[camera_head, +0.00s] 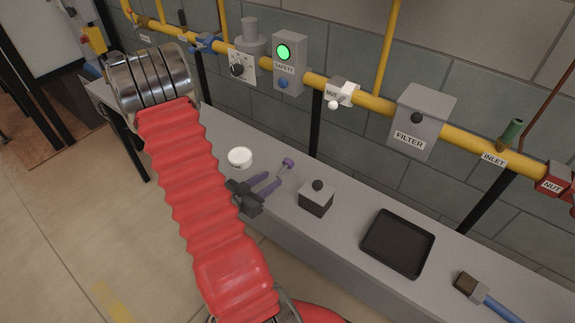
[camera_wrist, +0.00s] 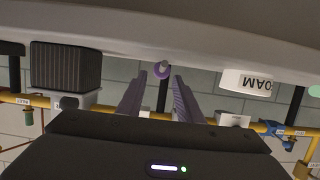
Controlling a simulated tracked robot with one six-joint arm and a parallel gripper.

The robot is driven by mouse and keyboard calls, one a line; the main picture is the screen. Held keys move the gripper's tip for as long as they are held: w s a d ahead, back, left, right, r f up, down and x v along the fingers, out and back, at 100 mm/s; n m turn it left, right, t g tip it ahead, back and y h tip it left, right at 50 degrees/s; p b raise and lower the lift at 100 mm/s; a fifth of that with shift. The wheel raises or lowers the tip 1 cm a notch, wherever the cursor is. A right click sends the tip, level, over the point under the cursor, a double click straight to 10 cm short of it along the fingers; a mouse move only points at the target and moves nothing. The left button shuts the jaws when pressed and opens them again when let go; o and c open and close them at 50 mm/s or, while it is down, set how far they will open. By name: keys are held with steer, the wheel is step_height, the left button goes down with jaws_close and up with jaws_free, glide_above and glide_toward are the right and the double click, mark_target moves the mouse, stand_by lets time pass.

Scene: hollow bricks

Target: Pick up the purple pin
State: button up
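The purple pin (camera_head: 288,162) has a round purple head on a thin pale shaft and stands on the grey bench. It also shows in the wrist view (camera_wrist: 161,70), which is upside down, in the gap between the fingertips. My gripper (camera_head: 272,180) is black with two purple fingers and reaches low over the bench. In the wrist view the fingers (camera_wrist: 157,78) are apart, with nothing held. The pin's head is just beyond the tips in the head view. I cannot tell whether its shaft is between the fingers.
A white foam tub (camera_head: 240,157) stands left of the pin and a grey box with a dark knob (camera_head: 316,198) stands right of it. Further right are a black tray (camera_head: 398,243) and a blue-handled brush (camera_head: 488,297). A yellow pipe (camera_head: 370,103) runs along the wall behind.

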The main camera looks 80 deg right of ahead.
mark_target(282, 171)
steer(key=shift+x, duration=0.75)
steer(key=shift+d, duration=0.1)
steer(key=shift+x, duration=2.55)
steer(key=shift+w, duration=0.15)
steer(key=shift+c, duration=0.2)
jaws_close()
